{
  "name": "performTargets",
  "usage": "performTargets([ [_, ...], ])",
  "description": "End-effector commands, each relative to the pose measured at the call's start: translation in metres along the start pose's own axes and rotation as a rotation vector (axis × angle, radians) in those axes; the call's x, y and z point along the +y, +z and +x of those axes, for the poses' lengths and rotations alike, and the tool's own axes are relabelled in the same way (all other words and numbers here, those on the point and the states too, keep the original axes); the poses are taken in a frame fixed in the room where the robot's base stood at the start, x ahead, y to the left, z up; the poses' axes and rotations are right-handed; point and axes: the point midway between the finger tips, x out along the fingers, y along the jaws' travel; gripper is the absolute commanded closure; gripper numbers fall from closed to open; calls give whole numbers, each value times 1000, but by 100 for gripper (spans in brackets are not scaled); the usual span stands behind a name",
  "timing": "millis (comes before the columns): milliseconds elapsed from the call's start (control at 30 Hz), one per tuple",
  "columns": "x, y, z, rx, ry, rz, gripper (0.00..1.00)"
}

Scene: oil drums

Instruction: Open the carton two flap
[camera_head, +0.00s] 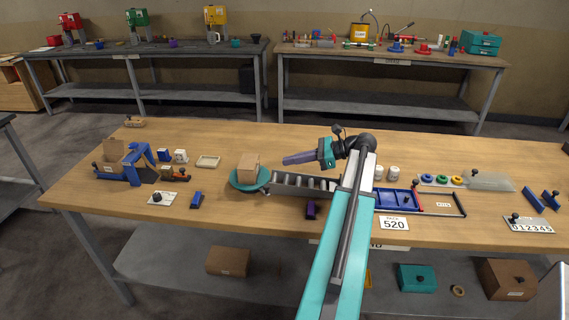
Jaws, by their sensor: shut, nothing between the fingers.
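A small brown carton (248,167) sits on a round teal turntable (265,181) near the middle of the workbench. Another brown carton (115,149) stands in the blue fixture at the left. No readable label shows which is carton two, and the flaps are too small to make out. My gripper (285,160) has purple fingers that are shut and empty. It points left, above the bench, just to the right of the turntable carton. My arm hides part of the bench behind it.
A grey roller track (303,184) runs right from the turntable. The blue fixture (140,162) is at the left, and a blue tray (392,200) lies right of my arm. More boxes (228,261) are on the lower shelf. The bench front is partly clear.

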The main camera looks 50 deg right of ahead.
Motion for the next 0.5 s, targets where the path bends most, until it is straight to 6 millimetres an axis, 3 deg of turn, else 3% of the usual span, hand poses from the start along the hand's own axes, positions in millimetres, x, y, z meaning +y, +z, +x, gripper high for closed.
performTargets([
  [500, 1, 0, 66, 0, 1, 2, 100],
])
